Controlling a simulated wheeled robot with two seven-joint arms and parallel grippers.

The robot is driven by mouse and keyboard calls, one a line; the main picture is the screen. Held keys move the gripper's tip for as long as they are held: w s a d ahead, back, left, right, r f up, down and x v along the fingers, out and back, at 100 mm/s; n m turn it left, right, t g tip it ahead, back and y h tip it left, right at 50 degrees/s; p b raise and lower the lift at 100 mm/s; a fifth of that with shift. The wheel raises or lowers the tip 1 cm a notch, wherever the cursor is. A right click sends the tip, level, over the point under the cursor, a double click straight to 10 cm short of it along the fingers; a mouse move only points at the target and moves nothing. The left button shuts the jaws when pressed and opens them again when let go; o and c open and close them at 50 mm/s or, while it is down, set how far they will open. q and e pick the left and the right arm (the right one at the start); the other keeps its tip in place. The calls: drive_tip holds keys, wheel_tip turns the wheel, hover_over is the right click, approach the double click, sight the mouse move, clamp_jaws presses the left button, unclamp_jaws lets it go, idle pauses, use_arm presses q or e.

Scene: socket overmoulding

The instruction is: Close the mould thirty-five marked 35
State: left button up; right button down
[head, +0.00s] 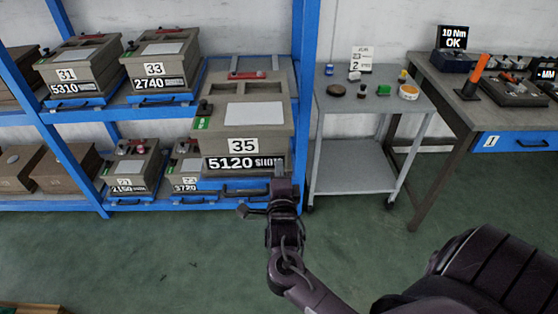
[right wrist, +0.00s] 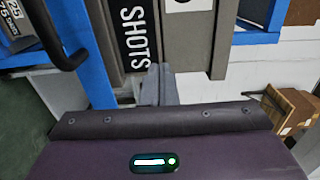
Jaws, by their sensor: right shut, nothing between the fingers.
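Mould 35 (head: 255,115) is a large beige-grey box with a "35" plate and a "5120 SHOTS" label on its front. It stands on a blue-edged pull-out tray (head: 213,184) that juts forward of the upper shelf row, with a dark handle (head: 245,191) below the label. My right gripper (head: 279,172) is shut and empty at the lower right front corner of the mould. In the right wrist view its fingertips (right wrist: 156,85) are close to the end of the SHOTS label (right wrist: 137,35); contact cannot be told. My left gripper is not in view.
Moulds 31 (head: 78,65) and 33 (head: 163,60) stand to the left on the blue rack (head: 50,127). Smaller moulds are on the lower shelf. A grey trolley (head: 345,178) stands close on the right, then a workbench (head: 430,85). The green floor in front is clear.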

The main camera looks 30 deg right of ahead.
drive_tip(key=shift+x, duration=1.1)
